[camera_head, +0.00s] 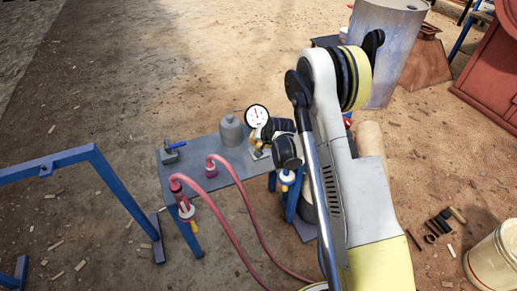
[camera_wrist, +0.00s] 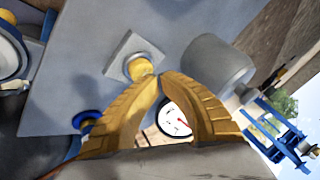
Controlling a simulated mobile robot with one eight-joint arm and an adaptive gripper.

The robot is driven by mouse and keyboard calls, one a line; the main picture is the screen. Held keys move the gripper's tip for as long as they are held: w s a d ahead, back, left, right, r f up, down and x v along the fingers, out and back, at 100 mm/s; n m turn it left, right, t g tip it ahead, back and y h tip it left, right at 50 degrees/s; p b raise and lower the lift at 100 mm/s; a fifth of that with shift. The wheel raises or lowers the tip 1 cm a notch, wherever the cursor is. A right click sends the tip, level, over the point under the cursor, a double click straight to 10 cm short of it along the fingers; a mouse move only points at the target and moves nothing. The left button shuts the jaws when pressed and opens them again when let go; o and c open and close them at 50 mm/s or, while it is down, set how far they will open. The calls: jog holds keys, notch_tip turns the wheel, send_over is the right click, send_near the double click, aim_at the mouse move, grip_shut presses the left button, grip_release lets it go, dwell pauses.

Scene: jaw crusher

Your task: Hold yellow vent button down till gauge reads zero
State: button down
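The yellow vent button (camera_wrist: 140,69) stands on a pale square plate (camera_wrist: 122,48) in the wrist view. My gripper (camera_wrist: 160,78) has its two yellow fingers brought together at the tips, right beside the button. I cannot tell whether the tips touch it or whether it is pressed. The white round gauge (camera_wrist: 174,121) shows between the fingers, partly covered, with a red needle; its reading is not legible. In the head view the gauge (camera_head: 257,116) stands above the grey bench, and my wrist covers much of the area around the button.
A grey cylinder (camera_head: 231,131) stands on the grey bench (camera_head: 180,180), left of the gauge. Red hoses (camera_head: 222,222) run from bench fittings toward the front. A blue frame (camera_head: 125,195) stands at left.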

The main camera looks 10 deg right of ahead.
jog(key=shift+f, duration=0.55)
dwell(0.4)
dwell(3.0)
jog(key=shift+r+p, duration=0.4)
jog(key=shift+r, duration=0.6)
jog(key=shift+r+p, duration=1.25)
jog(key=shift+r, duration=1.25)
